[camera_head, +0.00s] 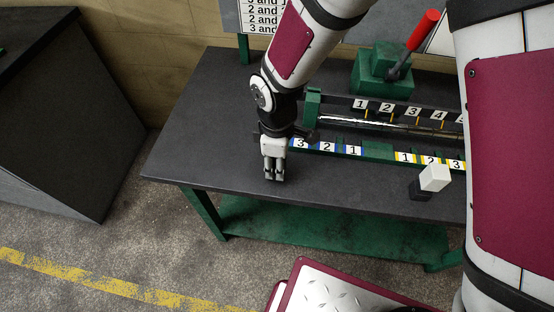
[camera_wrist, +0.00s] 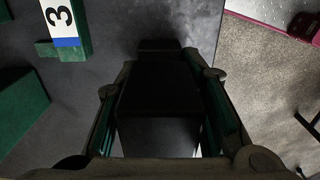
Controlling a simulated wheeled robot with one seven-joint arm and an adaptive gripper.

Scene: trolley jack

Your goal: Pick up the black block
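My gripper (camera_head: 273,178) points down at the left part of the dark tabletop, its fingertips at or close to the surface. In the wrist view a black block (camera_wrist: 160,90) fills the space between my two fingers (camera_wrist: 162,105). The fingers run close along both its sides; whether they press on it cannot be told. In the head view that block is not clearly distinguishable at the gripper. A dark, block-like shape (camera_head: 420,190) sits beside a white block (camera_head: 435,177) at the right of the table; it could be a block or shadow.
A green rack with numbered labels (camera_head: 327,147) lies just right of and behind my gripper. A green jack with a red handle (camera_head: 424,30) stands at the back. The table (camera_head: 215,120) is clear to the left. A dark cabinet (camera_head: 60,120) stands apart at left.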

